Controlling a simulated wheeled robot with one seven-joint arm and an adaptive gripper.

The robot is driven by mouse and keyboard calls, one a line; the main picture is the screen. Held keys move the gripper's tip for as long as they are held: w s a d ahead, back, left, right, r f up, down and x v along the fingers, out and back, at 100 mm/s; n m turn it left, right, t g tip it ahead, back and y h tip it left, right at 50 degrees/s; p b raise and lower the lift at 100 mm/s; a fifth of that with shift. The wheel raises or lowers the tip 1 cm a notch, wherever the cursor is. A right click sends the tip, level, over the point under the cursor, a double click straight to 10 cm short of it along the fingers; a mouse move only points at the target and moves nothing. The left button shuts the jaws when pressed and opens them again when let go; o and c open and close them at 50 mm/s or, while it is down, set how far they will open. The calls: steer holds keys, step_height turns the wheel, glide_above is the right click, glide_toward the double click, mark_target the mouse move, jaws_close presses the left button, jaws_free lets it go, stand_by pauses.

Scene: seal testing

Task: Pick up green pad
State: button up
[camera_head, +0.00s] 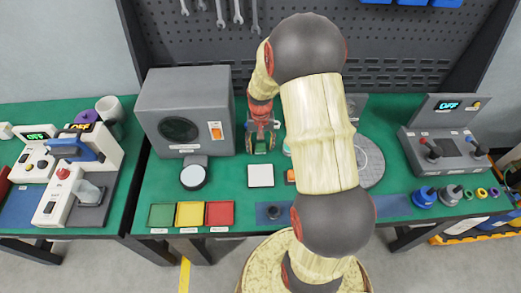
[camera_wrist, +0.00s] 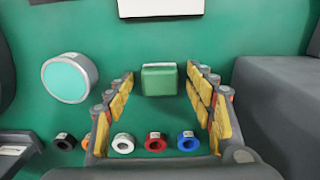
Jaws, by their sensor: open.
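The green pad (camera_wrist: 158,80) is a small green block on the green bench top, ahead of my gripper (camera_wrist: 158,98) in the wrist view. My gripper is open, with its yellow-padded fingers on either side of the line to the pad. Nothing is held. I cannot tell how far above the bench the fingertips are. In the head view my gripper (camera_head: 260,137) points down beside the grey machine, and it mostly hides the pad. A flat green square (camera_head: 162,215) lies at the front left of the bench.
A grey machine (camera_head: 185,108) stands close to my gripper. A teal-topped cylinder (camera_wrist: 70,77) and several coloured rings (camera_wrist: 156,142) are near the pad. A white square (camera_head: 260,175) lies in front of it. Yellow (camera_head: 190,214) and red (camera_head: 220,213) squares lie at the front edge.

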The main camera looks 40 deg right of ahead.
mark_target(260, 146)
steer(key=shift+r, duration=0.1)
steer(key=shift+c, duration=0.2)
steer(key=c, duration=1.1)
steer(key=shift+c, duration=0.5)
steer(key=shift+r+p, duration=0.35)
steer(key=shift+r, duration=0.2)
step_height(260, 146, up, 2)
steer(key=shift+r+p, duration=0.25)
steer(key=shift+p, duration=0.35)
steer(key=s+a+r+p, duration=0.4)
steer(key=s+r, duration=0.5)
steer(key=s, duration=0.4)
steer(key=shift+s+r, duration=0.2)
steer(key=shift+s, duration=0.05)
